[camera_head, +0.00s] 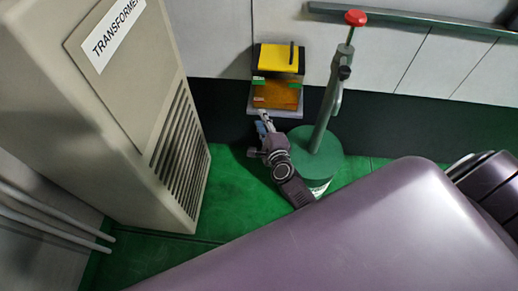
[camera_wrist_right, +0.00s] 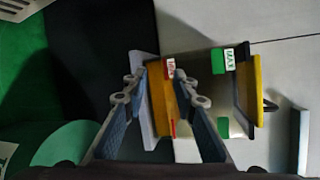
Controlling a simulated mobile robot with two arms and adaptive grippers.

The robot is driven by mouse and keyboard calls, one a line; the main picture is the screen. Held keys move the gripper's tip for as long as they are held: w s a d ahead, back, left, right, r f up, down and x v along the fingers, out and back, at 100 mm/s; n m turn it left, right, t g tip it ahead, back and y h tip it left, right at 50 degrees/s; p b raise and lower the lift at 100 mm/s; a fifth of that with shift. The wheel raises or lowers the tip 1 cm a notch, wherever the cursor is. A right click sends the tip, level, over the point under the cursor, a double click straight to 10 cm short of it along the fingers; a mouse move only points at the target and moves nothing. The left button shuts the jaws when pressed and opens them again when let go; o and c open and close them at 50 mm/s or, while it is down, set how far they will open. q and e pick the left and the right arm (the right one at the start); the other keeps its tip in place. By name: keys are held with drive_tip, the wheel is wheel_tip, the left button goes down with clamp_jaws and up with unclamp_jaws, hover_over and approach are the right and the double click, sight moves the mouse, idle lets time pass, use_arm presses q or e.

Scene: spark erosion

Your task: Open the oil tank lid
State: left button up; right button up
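The oil tank (camera_head: 278,96) is a see-through box with amber oil low inside, against the wall on a pale base. Its yellow lid (camera_head: 277,58), with a black rim and black upright handle (camera_head: 291,53), lies flat on top and looks closed. In the right wrist view the lid (camera_wrist_right: 258,85) is edge-on at the right, its handle (camera_wrist_right: 270,106) beyond it. My right gripper (camera_head: 264,122) is at the tank's lower front, below the lid. In the wrist view its fingers (camera_wrist_right: 160,88) are spread before the oil strip, holding nothing; whether they touch the tank is unclear. My left gripper is out of view.
A green stand (camera_head: 318,155) with a red-topped post (camera_head: 355,18) rises close right of the tank and my right arm. A beige transformer cabinet (camera_head: 135,95) stands at left. A rail (camera_head: 420,18) runs along the wall. Green floor (camera_head: 235,195) is clear between cabinet and arm.

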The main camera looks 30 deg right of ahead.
drive_tip(key=s+a+f+n+g+y, duration=0.1)
drive_tip(key=s+a+f+n+g, duration=0.1)
drive_tip(key=s+f+n, duration=0.3)
wheel_tip(320, 180, down, 4)
drive_tip(key=shift+a+f+y, duration=0.1)
drive_tip(key=shift+a+y, duration=0.2)
drive_tip(key=shift+a, duration=0.4)
